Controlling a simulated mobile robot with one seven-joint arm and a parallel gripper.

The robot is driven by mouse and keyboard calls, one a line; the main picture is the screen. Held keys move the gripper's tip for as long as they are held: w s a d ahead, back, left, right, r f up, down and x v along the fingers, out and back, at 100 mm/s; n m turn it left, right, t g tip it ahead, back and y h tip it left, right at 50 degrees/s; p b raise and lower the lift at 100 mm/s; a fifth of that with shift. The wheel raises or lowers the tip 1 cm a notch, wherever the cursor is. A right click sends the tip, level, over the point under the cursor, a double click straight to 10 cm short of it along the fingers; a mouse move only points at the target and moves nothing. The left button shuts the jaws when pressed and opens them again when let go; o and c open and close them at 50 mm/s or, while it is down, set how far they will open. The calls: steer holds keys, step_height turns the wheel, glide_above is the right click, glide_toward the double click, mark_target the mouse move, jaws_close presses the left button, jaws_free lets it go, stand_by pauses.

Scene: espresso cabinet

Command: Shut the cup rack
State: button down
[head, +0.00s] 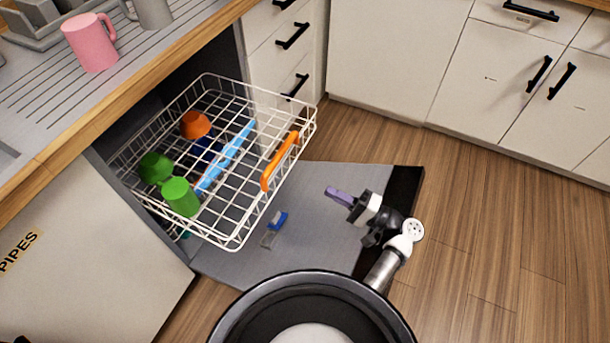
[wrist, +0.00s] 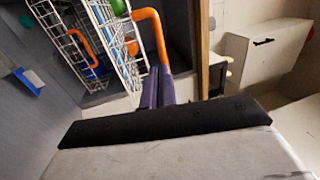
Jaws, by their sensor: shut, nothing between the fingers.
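My gripper (head: 333,193), with purple fingers, is shut and empty, to the right of the handle. In the wrist view its fingertips (wrist: 158,72) appear close to the handle; contact cannot be told.
A second wire basket with an orange handle (wrist: 84,47) shows in the wrist view. Wooden floor at right is clear.

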mark_target(277, 164)
steer(key=p+x, duration=0.3)
steer(key=x, duration=1)
steer(key=shift+w+a+r, duration=0.1)
steer(key=shift+a, duration=0.25)
steer(key=shift+w+a, duration=0.1)
steer(key=f+b+x, duration=0.3)
steer(key=b+x, duration=0.5)
steer(key=x, duration=0.9)
steer(key=a+f+b+x, duration=0.1)
steer(key=f+b+x, duration=0.2)
steer(key=b+x, duration=0.6)
steer(key=x, duration=0.9)
steer(key=shift+w+f, duration=0.3)
steer(key=shift+w, duration=0.05)
steer(key=shift+s, duration=0.1)
